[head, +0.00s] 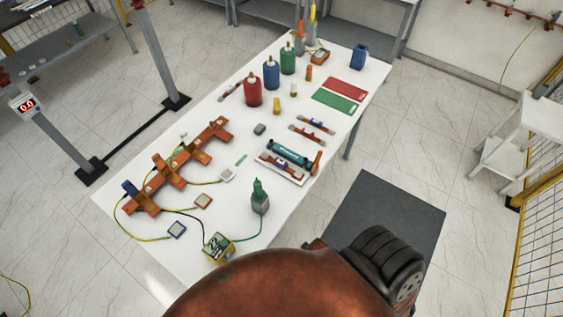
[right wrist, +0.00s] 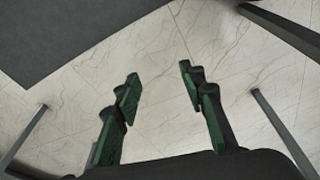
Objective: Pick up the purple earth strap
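I cannot pick out a clearly purple earth strap in the head view. Two small strap-like pieces with reddish ends lie on the white table (head: 345,122): an upper piece (head: 317,125) with a dark bluish middle, and a lower piece (head: 306,136). They are too small to tell their exact colours. A similar reddish piece (head: 231,91) lies near the far left edge. My right gripper (right wrist: 158,82) is open and empty in the right wrist view, its green-padded fingers wide apart above the floor, away from the table top. My left gripper is not in view.
Red (head: 252,92), blue (head: 271,74) and green (head: 288,60) bottles stand at the back. An orange bar assembly (head: 180,165) with wires fills the left. A tray (head: 281,170), a green-topped device (head: 260,200) and a yellow meter (head: 218,248) stand nearer.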

